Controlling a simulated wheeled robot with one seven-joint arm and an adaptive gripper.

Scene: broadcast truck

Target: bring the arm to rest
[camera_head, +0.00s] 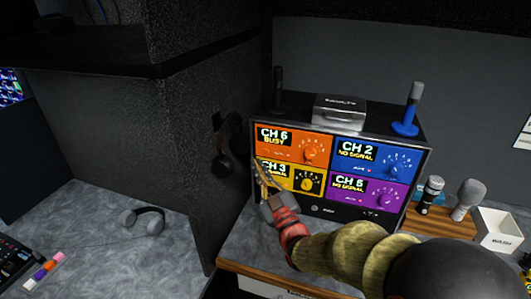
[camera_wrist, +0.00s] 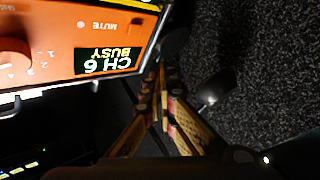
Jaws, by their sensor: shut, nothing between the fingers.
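My arm (camera_head: 345,255) reaches in from the lower right of the head view. My gripper (camera_head: 258,170) is at the left edge of the channel panel (camera_head: 330,205), in front of the yellow CH 3 block. It is shut and empty. In the wrist view my gripper (camera_wrist: 160,75) has its fingers together, beside the orange CH 6 block (camera_wrist: 70,45), which reads BUSY. I cannot tell if the fingertips touch the panel.
Dark headphones (camera_head: 222,160) hang on the wall just left of my gripper. Microphones (camera_head: 466,200), a white box (camera_head: 497,230) and a blue stand (camera_head: 405,125) are to the right. Grey headphones (camera_head: 143,219) lie on the left desk, which has free room around them.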

